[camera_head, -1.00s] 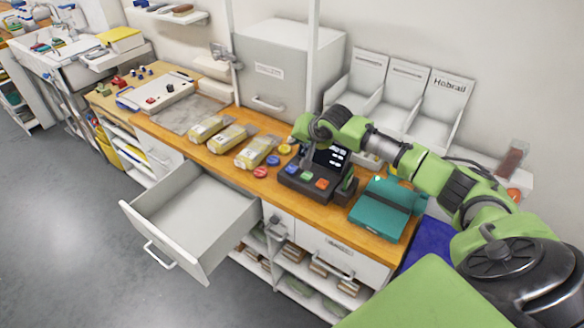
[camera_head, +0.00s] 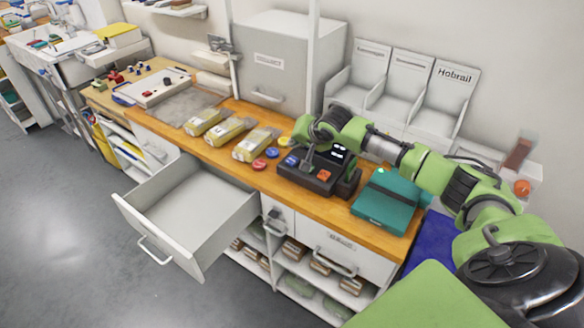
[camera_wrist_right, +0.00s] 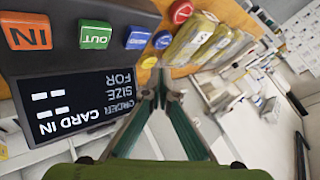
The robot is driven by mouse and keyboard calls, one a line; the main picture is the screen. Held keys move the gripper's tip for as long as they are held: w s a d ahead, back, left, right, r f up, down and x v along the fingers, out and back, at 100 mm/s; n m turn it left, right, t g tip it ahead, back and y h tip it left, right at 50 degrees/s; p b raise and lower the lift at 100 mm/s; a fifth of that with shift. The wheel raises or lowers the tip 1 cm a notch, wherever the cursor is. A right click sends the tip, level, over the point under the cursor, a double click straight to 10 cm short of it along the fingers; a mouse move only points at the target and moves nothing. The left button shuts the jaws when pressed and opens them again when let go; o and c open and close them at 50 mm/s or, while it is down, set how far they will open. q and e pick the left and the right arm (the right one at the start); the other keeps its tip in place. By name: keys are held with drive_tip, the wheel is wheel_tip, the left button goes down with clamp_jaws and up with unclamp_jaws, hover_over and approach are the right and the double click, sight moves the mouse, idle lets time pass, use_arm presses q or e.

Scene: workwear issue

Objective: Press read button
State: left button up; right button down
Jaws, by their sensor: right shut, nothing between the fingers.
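The dark button console (camera_head: 303,181) stands on the wooden counter. Its blue button (camera_head: 291,160) and orange button (camera_head: 324,175) show in the head view; the green one is hidden behind my right gripper (camera_head: 308,166). In the right wrist view, the orange IN button (camera_wrist_right: 27,32), green OUT button (camera_wrist_right: 96,34) and blue button (camera_wrist_right: 138,38) sit in a row above the lit screen (camera_wrist_right: 75,105); the blue label is too small to read surely. My right gripper (camera_wrist_right: 162,92) is shut and empty, low over the console. Contact with a button cannot be told. My left gripper is out of view.
A teal box (camera_head: 383,205) stands right of the console. Red and blue discs (camera_head: 259,164) and yellow-labelled packs (camera_head: 250,146) lie left of it. An open drawer (camera_head: 190,205) juts out below the counter. Grey bins (camera_head: 400,95) stand behind my right arm.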

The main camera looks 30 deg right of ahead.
sight(294, 161)
wheel_tip(294, 161, down, 4)
drive_tip(key=shift+r+b, duration=0.2)
drive_tip(key=shift+b, duration=0.3)
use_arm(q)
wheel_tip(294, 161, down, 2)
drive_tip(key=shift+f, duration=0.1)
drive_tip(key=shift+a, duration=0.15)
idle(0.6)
use_arm(e)
drive_tip(key=shift+f, duration=0.15)
drive_tip(key=shift+f, duration=0.25)
drive_tip(key=shift+f, duration=0.6)
idle(0.8)
drive_tip(key=shift+r, duration=0.1)
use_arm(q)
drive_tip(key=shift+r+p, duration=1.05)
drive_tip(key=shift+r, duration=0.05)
use_arm(e)
drive_tip(key=shift+r, duration=0.9)
